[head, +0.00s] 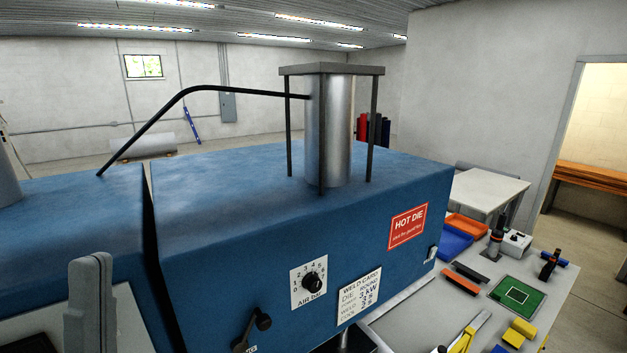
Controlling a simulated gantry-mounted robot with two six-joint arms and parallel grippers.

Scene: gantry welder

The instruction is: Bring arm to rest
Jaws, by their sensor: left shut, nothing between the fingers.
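My left gripper (92,262) stands at the lower left of the head view, its grey fingers pointing up and together, with nothing held. It is in front of the blue welding machine (250,215), to the left of the dial (312,282) on its front face. Whether it touches the machine cannot be told. The rest of the left arm is mostly cut off by the lower edge. My right gripper is out of view.
The machine carries a metal cylinder (329,130) and a black lever (258,325). At the right, a bench (405,318) holds an orange tray (467,226), a blue tray (452,243), a green board (517,297) and several tools. A white table (485,188) stands behind.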

